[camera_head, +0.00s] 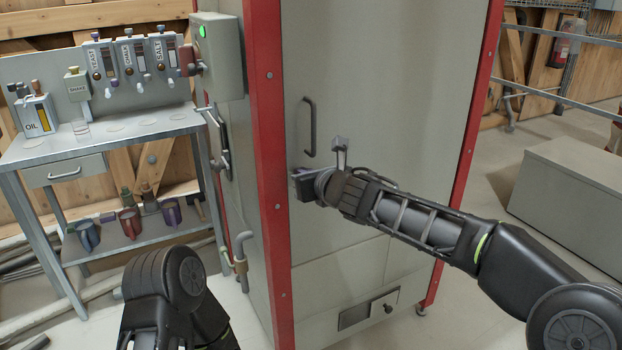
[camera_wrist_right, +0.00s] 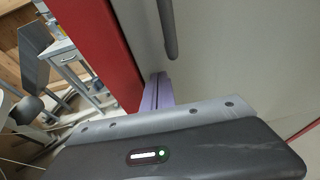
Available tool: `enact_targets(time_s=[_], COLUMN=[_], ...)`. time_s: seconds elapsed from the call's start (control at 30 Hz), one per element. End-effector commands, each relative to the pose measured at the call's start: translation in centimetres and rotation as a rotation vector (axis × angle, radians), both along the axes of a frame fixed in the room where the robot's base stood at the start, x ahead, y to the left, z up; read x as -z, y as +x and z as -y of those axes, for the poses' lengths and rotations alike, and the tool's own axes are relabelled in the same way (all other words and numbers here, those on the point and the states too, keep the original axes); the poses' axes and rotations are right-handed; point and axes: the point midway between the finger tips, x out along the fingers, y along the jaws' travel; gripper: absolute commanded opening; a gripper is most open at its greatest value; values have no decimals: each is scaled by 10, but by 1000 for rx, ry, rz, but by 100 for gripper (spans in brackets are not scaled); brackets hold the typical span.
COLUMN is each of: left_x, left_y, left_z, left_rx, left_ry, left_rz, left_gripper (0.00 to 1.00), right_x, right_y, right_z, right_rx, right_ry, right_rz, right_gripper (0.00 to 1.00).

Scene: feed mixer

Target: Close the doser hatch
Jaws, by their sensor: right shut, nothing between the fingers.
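The tall grey cabinet with red corner posts (camera_head: 265,160) stands in the middle of the head view. Its front has a large grey panel (camera_head: 400,90) with a dark vertical bar handle (camera_head: 309,127). The panel looks flush with the frame; I cannot tell for sure that it is the doser hatch. My right gripper (camera_head: 303,186) is shut and empty, just below the handle and close to the panel. In the right wrist view its fingers (camera_wrist_right: 158,95) are together, below the handle's end (camera_wrist_right: 168,30) and apart from it. My left gripper is hidden; only my left arm shows.
A control box (camera_head: 218,55) with a green light and a side lever (camera_head: 217,140) are on the cabinet's left side. A steel table (camera_head: 100,145) with dispensers stands left. A small panel with a knob (camera_head: 368,310) is low on the front. A grey box (camera_head: 570,200) stands right.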

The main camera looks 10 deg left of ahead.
Motion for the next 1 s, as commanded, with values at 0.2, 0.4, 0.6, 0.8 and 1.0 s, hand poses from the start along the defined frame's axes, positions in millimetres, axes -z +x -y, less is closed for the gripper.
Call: enact_targets(time_s=[0.2, 0.4, 0.6, 0.8, 1.0], left_x=[0, 1, 7, 11, 12], left_y=[0, 0, 0, 0, 1], left_z=[0, 0, 0, 0, -1], left_rx=[0, 0, -1, -2, -3], left_ry=[0, 0, 0, 0, 1], left_rz=[0, 0, 0, 0, 1], left_gripper=[73, 73, 73, 73, 73], right_x=[-9, -10, -16, -25, -30], right_y=[1, -1, -17, -43, -63], right_z=[-3, -3, 10, 33, 51], right_rx=[-9, -12, -10, -4, 0], right_ry=[10, 11, 11, 9, 7], right_rz=[17, 20, 22, 17, 13], right_gripper=[0, 0, 0, 0, 0])
